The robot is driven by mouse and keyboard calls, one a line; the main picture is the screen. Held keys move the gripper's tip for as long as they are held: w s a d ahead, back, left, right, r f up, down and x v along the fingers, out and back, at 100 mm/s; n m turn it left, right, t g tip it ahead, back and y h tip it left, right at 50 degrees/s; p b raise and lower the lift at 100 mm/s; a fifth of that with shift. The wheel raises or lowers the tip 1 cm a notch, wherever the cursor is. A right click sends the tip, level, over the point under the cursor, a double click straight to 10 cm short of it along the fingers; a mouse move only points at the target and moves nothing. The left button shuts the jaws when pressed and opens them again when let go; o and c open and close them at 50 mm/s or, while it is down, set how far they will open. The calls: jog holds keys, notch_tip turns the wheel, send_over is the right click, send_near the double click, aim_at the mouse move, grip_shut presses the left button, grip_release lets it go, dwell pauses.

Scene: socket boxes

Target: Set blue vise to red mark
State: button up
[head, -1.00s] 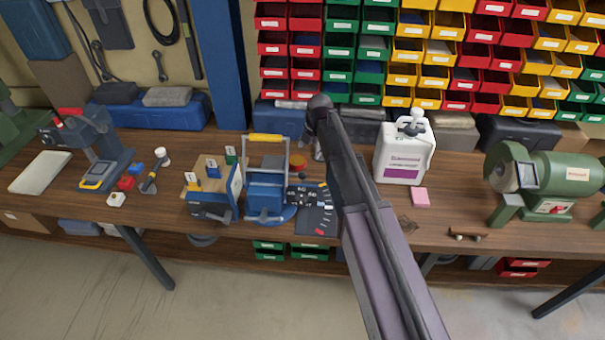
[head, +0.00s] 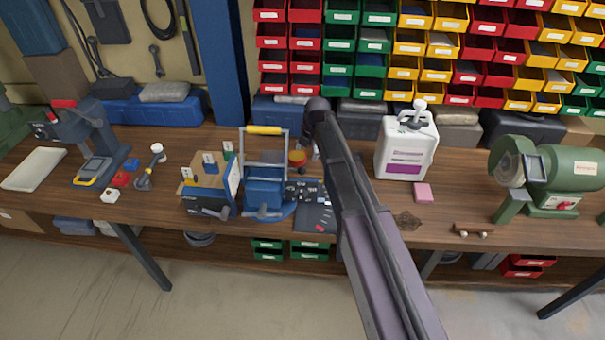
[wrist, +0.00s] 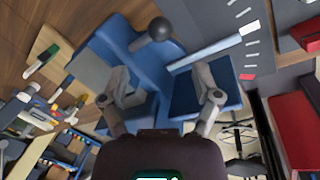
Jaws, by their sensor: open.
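The blue vise (head: 264,192) stands on the workbench left of my arm, beside a dark dial plate (head: 318,211) with a red mark (head: 320,227). In the wrist view the blue vise (wrist: 190,92) lies under my gripper (wrist: 168,88), with a dark ball knob (wrist: 159,28) on it. My gripper is open, its two fingers spread over the vise; contact is not clear. The red mark (wrist: 247,76) shows right of the fingers. A pale strip on the vise runs toward a white mark (wrist: 250,28), apart from the red one. My arm hides part of the plate in the head view.
A block holder with numbered tags (head: 210,180) is close on the left. A white jug (head: 406,148), a pink pad (head: 423,192) and a green grinder (head: 550,178) stand to the right. Bench between jug and grinder is mostly clear.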

aim_at(303, 168)
jog(key=shift+w+a+f+b, duration=0.15)
jog(key=shift+a+f+b, duration=0.1)
jog(key=shift+f+b, duration=1.2)
jog(key=shift+w+a+f+b, duration=0.2)
jog(key=shift+a+f+b, duration=0.05)
jog(key=shift+f+b, duration=1.25)
jog(key=shift+w+a+f+b, duration=0.15)
jog(key=shift+a+f+b, duration=0.1)
jog(key=shift+f+b, duration=1.2)
jog(key=shift+f, duration=0.15)
grip_shut()
